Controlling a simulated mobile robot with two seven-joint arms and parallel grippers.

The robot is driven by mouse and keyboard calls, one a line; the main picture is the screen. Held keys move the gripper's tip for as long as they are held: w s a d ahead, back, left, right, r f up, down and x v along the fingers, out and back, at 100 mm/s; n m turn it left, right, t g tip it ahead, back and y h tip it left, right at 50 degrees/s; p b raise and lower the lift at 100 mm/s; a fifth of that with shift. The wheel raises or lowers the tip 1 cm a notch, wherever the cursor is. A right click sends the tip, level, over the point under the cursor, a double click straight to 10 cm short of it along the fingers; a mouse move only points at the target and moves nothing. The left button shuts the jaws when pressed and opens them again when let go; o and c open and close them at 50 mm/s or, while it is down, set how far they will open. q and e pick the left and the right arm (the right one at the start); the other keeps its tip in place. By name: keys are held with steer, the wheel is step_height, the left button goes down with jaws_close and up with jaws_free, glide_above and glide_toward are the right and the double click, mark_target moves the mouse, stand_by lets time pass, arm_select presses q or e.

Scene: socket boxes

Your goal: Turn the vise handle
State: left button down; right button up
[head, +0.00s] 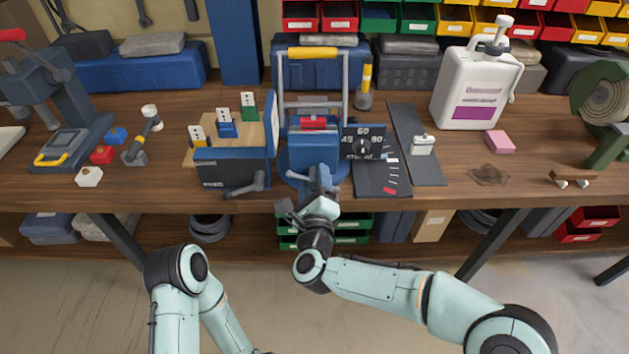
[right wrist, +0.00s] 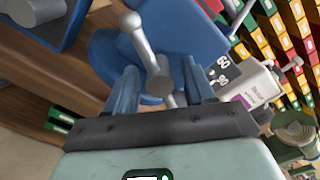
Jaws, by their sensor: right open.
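The blue vise (head: 312,150) stands at the front edge of the workbench, with a red piece (head: 313,122) at its top. In the right wrist view the vise body (right wrist: 180,32) is close ahead. Its grey metal handle (right wrist: 146,45), a bar with a ball end, runs between the two fingers of my right gripper (right wrist: 161,82). The fingers are apart, one on each side of the bar.
A dark blue box (head: 228,170) with a handle stands close left of the vise. A black dial plate (head: 363,142) is close right. A white jug (head: 475,90) and a pink block (head: 500,141) are farther right.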

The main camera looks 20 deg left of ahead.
steer(key=shift+w, duration=0.1)
jaws_close()
steer(key=n, duration=0.2)
steer(key=shift+n+b, duration=0.3)
steer(key=shift+b, duration=0.1)
arm_select(q)
steer(key=shift+w+a+f, duration=0.4)
steer(key=shift+w+f, duration=0.15)
steer(key=shift+w, duration=0.2)
arm_select(e)
steer(key=shift+n, duration=1.2)
jaws_free()
arm_select(q)
steer(key=shift+s+d+r, duration=0.1)
steer(key=shift+s+d, duration=0.05)
steer(key=shift+s, duration=0.05)
arm_select(e)
steer(key=v, duration=1.3)
steer(key=shift+s, duration=0.2)
